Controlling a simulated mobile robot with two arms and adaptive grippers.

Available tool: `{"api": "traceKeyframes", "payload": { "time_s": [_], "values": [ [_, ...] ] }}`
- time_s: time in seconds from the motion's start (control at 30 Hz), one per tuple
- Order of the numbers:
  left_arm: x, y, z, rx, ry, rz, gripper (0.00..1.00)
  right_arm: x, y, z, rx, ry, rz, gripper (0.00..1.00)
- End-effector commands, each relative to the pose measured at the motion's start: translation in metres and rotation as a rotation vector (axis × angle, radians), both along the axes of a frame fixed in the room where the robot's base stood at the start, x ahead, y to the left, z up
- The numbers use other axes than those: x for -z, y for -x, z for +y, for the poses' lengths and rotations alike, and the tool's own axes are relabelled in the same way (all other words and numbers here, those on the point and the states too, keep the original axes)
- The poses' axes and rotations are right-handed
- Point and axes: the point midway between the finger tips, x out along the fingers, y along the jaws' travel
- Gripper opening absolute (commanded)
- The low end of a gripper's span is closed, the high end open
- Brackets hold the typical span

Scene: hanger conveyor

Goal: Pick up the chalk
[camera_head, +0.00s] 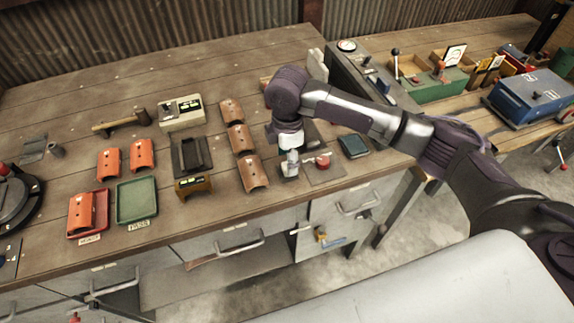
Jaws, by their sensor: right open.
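My right arm comes in from the right and reaches over the wooden workbench (215,215). Its wrist points down, and my right gripper (290,165) is low over the front part of the bench. The gripper is small in the picture and is open. A small pale grey object (289,171) is right at its fingertips; I cannot tell whether it is the chalk or touches the fingers. No other piece of chalk can be made out clearly. My left gripper is not in view.
A plate with a red round piece (322,162) lies just right of the gripper. A curved orange tile (253,174) lies to its left. A green tray (137,199) and a red tray (102,227) stand farther left. A dark green pad (354,146) lies right.

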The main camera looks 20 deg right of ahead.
Motion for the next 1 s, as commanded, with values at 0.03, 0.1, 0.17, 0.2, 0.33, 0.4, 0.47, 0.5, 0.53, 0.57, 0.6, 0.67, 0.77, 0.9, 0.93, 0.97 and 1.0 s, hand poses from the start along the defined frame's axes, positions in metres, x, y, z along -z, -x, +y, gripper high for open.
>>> {"api": "traceKeyframes", "payload": {
  "time_s": [0.03,0.1,0.17,0.2,0.33,0.4,0.47,0.5,0.53,0.57,0.6,0.67,0.77,0.9,0.93,0.97,1.0],
  "values": [
    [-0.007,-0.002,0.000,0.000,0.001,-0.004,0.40,0.005,0.001,0.002,0.000,0.000,0.003,0.60],
    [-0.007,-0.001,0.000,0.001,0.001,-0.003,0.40,0.016,0.000,0.001,0.002,0.001,0.002,0.60],
    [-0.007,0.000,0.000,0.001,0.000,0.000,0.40,0.022,0.001,0.001,0.001,0.001,0.002,0.60],
    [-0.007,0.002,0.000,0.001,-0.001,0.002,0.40,0.024,0.001,0.001,0.000,0.000,0.000,0.60],
    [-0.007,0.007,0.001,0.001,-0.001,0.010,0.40,0.027,0.000,0.001,-0.001,0.000,-0.001,0.60],
    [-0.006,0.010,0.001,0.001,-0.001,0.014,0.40,0.027,0.000,0.001,-0.001,0.000,-0.001,0.60],
    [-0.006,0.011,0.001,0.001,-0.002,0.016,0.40,0.026,0.000,0.001,-0.001,0.000,-0.001,0.59],
    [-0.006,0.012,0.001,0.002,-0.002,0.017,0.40,0.026,0.000,0.001,-0.001,0.000,-0.001,0.52],
    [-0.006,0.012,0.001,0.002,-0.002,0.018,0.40,0.026,0.000,0.001,0.000,0.000,-0.001,0.47],
    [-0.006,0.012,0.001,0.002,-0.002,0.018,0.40,0.026,0.000,0.001,0.000,0.000,-0.001,0.42],
    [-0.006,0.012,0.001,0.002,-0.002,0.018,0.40,0.026,0.000,0.001,0.000,0.000,-0.001,0.35],
    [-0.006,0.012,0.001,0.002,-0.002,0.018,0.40,0.026,0.000,0.001,0.000,0.000,-0.001,0.25],
    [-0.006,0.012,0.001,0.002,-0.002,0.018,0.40,0.026,0.000,0.001,0.000,0.000,-0.001,0.09],
    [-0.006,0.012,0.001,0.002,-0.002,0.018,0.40,0.026,0.000,0.001,0.000,0.000,-0.001,0.04],
    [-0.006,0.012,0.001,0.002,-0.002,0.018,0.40,0.026,0.000,0.001,0.000,0.000,-0.001,0.04],
    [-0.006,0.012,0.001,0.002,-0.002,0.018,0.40,0.026,0.000,0.001,0.000,0.000,-0.001,0.04],
    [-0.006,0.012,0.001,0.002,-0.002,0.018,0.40,0.026,0.000,0.001,0.000,0.000,-0.001,0.04]
  ]
}}
